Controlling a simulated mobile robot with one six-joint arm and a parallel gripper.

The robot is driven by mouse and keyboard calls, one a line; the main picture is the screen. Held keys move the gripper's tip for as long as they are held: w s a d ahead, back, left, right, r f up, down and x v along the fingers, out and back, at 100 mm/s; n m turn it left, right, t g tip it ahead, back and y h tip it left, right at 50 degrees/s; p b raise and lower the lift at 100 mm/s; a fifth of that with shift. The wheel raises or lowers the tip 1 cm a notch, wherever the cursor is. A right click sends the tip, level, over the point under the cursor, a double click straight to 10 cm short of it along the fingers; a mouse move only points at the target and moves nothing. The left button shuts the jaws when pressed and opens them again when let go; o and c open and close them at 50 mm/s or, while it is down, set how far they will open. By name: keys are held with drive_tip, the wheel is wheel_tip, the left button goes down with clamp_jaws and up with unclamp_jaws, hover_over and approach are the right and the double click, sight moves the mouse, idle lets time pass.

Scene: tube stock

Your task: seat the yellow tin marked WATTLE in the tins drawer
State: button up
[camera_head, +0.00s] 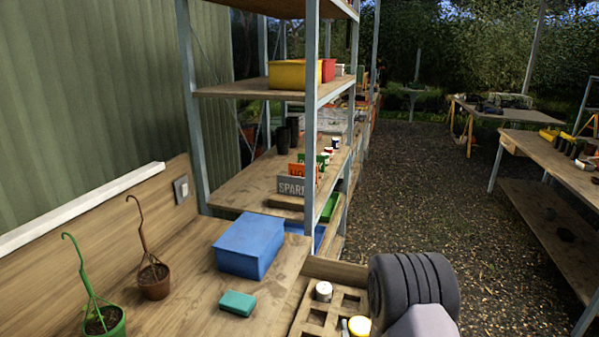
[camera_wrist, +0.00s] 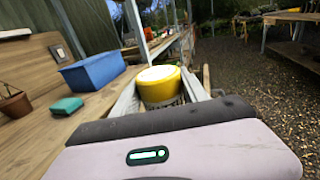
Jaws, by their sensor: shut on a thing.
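The yellow tin (camera_wrist: 158,92) has a pale top and dark lettering that is only partly visible and not readable. My gripper (camera_wrist: 160,84) is shut on it, with one finger on each side. The tin's yellow rim also shows at the bottom edge of the head view (camera_head: 359,326), beside my arm. The wooden tins drawer (camera_head: 296,318) has square compartments and lies below and left of my arm in the head view. A white tin (camera_head: 323,291) stands in one of its far compartments. The yellow tin's base is hidden, so I cannot tell whether it touches the drawer.
A blue bin (camera_head: 248,247) and a teal block (camera_head: 237,303) sit on the bench left of the drawer. Two hanging pots, one brown (camera_head: 154,281) and one green (camera_head: 106,325), stand further left. A metal shelf post (camera_head: 311,130) rises behind the drawer.

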drive_tip(key=w+r+p, duration=0.2)
drive_tip(key=w+p, duration=0.4)
drive_tip(key=w+d+f+b, duration=0.1)
drive_tip(key=w+f+b, duration=0.7)
drive_tip(key=w+f, duration=0.2)
drive_tip(key=shift+w+d+f+b, duration=0.2)
drive_tip(key=shift+w+f+b, duration=0.1)
drive_tip(key=shift+w+f, duration=0.1)
drive_tip(key=shift+s, duration=0.1)
drive_tip(key=s+r, duration=0.3)
drive_tip(key=s, duration=0.3)
drive_tip(key=s+a+r, duration=0.1)
drive_tip(key=s+r, duration=0.1)
drive_tip(key=s, duration=0.3)
drive_tip(key=s+r, duration=0.3)
drive_tip(key=s, duration=0.3)
drive_tip(key=shift+s+a+r, duration=0.2)
drive_tip(key=shift+s+r, duration=0.1)
drive_tip(key=shift+s, duration=0.05)
drive_tip(key=shift+f, duration=0.1)
